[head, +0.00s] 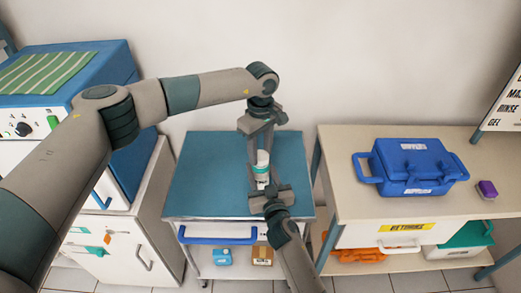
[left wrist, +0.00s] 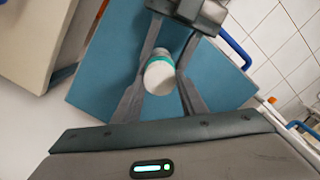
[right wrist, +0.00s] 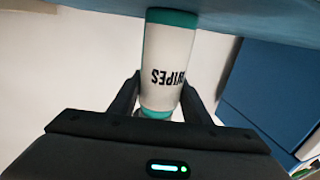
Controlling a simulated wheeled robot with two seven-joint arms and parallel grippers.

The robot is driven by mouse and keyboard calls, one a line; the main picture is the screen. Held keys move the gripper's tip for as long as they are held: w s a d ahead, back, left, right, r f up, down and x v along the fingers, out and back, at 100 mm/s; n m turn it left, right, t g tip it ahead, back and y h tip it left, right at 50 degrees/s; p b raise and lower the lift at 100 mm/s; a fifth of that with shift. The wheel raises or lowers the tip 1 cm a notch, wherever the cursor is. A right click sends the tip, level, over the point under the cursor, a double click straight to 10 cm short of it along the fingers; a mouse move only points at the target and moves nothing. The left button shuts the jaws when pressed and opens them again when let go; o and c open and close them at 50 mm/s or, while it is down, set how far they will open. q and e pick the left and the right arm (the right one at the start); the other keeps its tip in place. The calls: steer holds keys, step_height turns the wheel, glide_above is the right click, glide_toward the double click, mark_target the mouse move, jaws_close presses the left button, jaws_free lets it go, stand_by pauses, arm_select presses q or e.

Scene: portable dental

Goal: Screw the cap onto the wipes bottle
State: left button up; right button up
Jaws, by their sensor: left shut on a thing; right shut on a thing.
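The white wipes bottle (right wrist: 168,60) with teal bands and dark lettering stands on the blue cart top; it looks inverted in the right wrist view. It also shows in the head view (head: 261,181). The white cap (left wrist: 160,76) is at the bottle's upper end, above a teal ring; I cannot tell how tightly it sits. My left gripper (head: 262,152) points down from above, its fingers shut on the cap from both sides. My right gripper (head: 270,192) comes from the front, shut on the bottle's body and hiding part of it.
The blue cart top (head: 200,175) is otherwise clear. A beige table (head: 345,190) on the right carries a blue case (head: 418,165) and a small purple item (head: 487,189). A white cabinet with a blue-topped unit (head: 115,62) stands left. A wall is behind.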

arm_select(q)
steer(key=m, duration=1.2)
steer(key=shift+m, duration=0.3)
steer(key=m, duration=0.4)
steer(key=o, duration=1)
